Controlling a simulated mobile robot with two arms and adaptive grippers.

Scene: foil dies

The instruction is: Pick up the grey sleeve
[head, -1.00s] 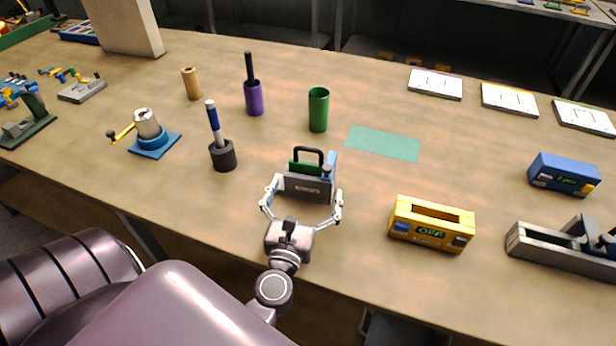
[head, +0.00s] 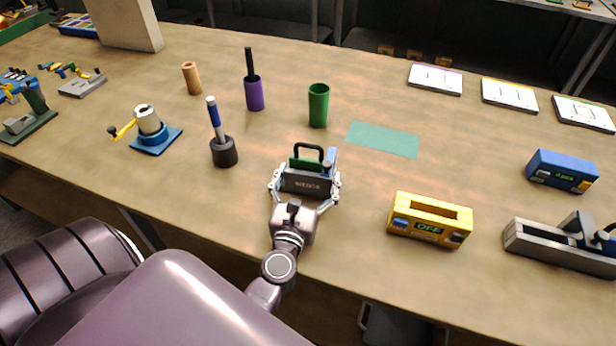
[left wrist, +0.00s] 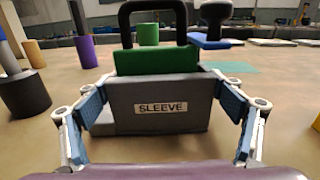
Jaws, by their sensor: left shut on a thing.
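The grey sleeve (head: 306,182) is a dark grey box-like block with a "SLEEVE" label, standing on the wooden table. A green block with a black loop handle (head: 307,154) sticks out of its top, and a blue part (head: 330,160) stands at its right rear. In the left wrist view the sleeve (left wrist: 165,122) faces me with its label level. My left gripper (head: 305,188) is shut on the sleeve, with one finger against each side; its fingers also show in the left wrist view (left wrist: 160,118). The sleeve appears to rest on the table. My right gripper is not seen.
A yellow box (head: 429,219) stands to the right. A black holder with a blue-and-white rod (head: 224,152) is at the left. A green cup (head: 318,105), a purple cup (head: 254,94) and a flat teal mat (head: 384,140) lie behind. The table between the sleeve and yellow box is clear.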

